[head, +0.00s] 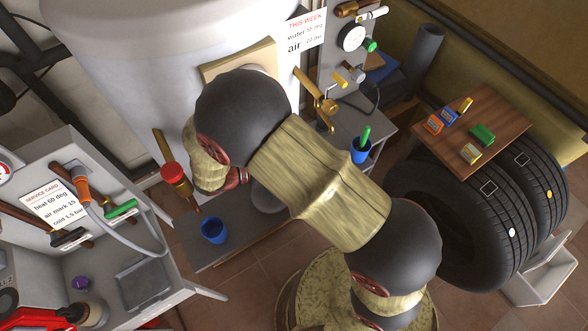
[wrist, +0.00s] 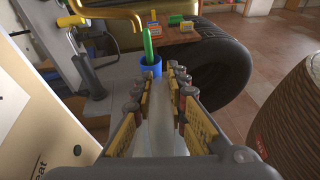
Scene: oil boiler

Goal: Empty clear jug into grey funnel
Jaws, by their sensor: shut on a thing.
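My gripper (wrist: 163,88) fills the lower middle of the wrist view, its two yellow-padded fingers closed on a pale, see-through thing, which I take to be the clear jug (wrist: 162,125). Only part of the jug shows between the fingers; its rim and contents cannot be made out. In the head view my arm hides the gripper and the jug. A grey round thing (head: 268,198) shows partly behind my arm on the low bench; I cannot tell whether it is the grey funnel. No funnel shows clearly in the wrist view.
A blue cup (head: 213,230) stands on the bench (head: 222,253). A blue cup with a green thing in it (head: 358,150) stands farther right, ahead of my gripper in the wrist view (wrist: 150,72). Tyres (head: 455,225) stand right.

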